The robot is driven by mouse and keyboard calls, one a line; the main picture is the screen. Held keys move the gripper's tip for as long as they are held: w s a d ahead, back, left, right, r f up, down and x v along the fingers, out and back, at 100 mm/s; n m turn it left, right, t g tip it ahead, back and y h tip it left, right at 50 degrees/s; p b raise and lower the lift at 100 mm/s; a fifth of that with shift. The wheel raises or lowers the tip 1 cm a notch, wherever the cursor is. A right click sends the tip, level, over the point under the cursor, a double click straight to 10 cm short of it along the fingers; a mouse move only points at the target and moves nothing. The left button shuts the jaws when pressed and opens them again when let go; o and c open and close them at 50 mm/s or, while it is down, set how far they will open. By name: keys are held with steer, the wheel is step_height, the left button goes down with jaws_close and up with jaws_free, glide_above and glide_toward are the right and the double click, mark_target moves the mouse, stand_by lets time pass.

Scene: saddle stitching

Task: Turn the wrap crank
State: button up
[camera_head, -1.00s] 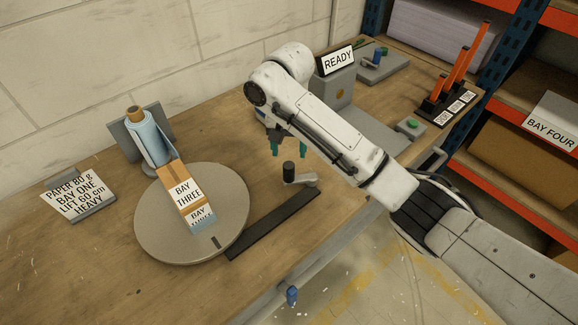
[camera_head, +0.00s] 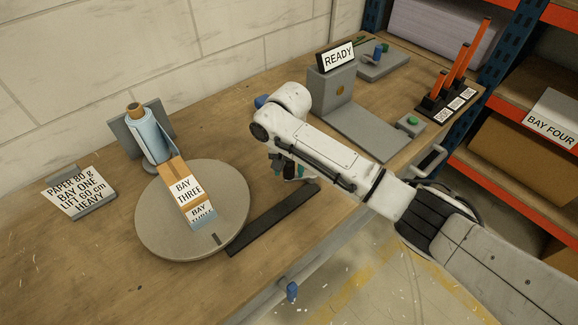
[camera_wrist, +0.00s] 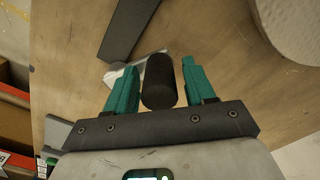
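The wrap crank has a black upright knob (camera_wrist: 159,82) on a short grey arm (camera_wrist: 124,76) near the front of the bench. In the wrist view the knob stands between the two teal fingers of my gripper (camera_wrist: 160,72), with a gap on each side. My gripper is open around the knob. In the head view my gripper (camera_head: 284,165) is low over the crank and partly hides it. The round grey turntable (camera_head: 158,231) carries a box (camera_head: 187,190) labelled BAY THREE. A pale blue film roll (camera_head: 149,136) stands behind it.
A black bar (camera_head: 270,221) lies between the turntable and crank. A grey machine with a READY sign (camera_head: 338,57) stands behind my arm, and a green button box (camera_head: 411,125) is to the right. A paper sign (camera_head: 76,191) stands at left. The front-left bench is clear.

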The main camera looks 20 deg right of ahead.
jaws_close()
steer(key=shift+w+r+m+p, duration=0.1)
steer(key=shift+m+p, duration=0.2)
steer(key=shift+p, duration=0.1)
